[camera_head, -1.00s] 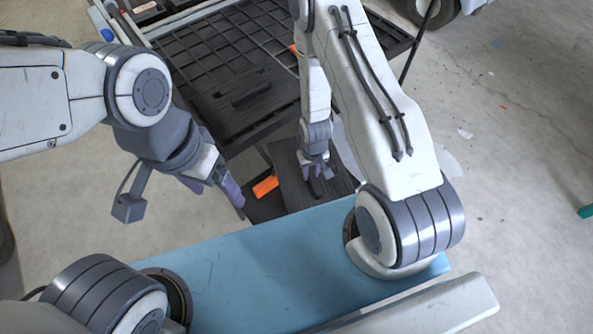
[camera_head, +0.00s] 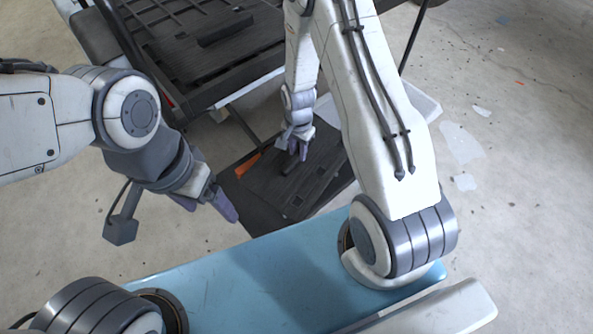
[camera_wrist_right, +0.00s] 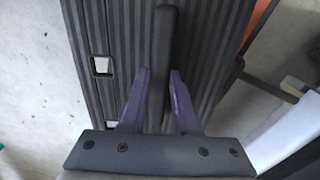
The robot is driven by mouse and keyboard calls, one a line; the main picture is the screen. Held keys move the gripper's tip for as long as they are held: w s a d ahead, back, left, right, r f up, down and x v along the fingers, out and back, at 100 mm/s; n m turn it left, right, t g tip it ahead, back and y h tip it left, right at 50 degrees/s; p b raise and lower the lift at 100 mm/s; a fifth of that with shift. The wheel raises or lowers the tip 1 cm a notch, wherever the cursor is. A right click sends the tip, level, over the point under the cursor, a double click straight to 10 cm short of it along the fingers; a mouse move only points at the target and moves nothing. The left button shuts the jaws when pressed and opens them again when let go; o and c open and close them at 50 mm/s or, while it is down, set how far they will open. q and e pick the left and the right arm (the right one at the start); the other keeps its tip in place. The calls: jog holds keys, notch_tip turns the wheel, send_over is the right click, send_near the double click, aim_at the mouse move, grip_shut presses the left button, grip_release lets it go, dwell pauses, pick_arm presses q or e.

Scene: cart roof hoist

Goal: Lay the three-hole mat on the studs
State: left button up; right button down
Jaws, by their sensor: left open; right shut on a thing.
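The mat (camera_head: 325,165) is a dark ribbed sheet with a raised bar handle. In the right wrist view the mat (camera_wrist_right: 212,40) shows at least one square hole, left of the handle (camera_wrist_right: 165,45). My right gripper (camera_head: 294,153) is above the mat, and its purple fingers (camera_wrist_right: 160,90) are on both sides of the handle, shut on it. My left gripper (camera_head: 220,203) is open and empty, left of the mat and above the floor. I cannot make out the studs.
The dark cart roof (camera_head: 190,70), with a ribbed, handled panel (camera_head: 222,32) on it, is at the upper left. An orange piece (camera_head: 243,169) shows by the mat's left edge. My blue base is in front. Pale scraps (camera_head: 461,142) lie on open floor at right.

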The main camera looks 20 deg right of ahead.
aim_at(297, 157)
pick_arm(q)
notch_tip(297, 157, down, 8)
jog(key=b, duration=0.5)
jog(key=shift+r, duration=0.2)
pick_arm(e)
jog(key=f+m, duration=0.1)
jog(key=w+f+m, duration=0.1)
jog(key=f, duration=0.3)
jog(key=shift+w+f+m, duration=0.1)
jog(key=shift+w+m, duration=0.15)
jog(key=shift+m, duration=0.15)
pick_arm(q)
jog(key=shift+f, duration=0.1)
pick_arm(e)
jog(key=shift+f, duration=0.1)
notch_tip(297, 157, down, 5)
jog(key=b, duration=0.5)
jog(key=shift+f+b, duration=1.15)
jog(key=shift+f, duration=0.8)
pick_arm(q)
notch_tip(297, 157, down, 7)
pick_arm(e)
jog(key=shift+f, duration=0.5)
jog(key=c, duration=0.6)
grip_release()
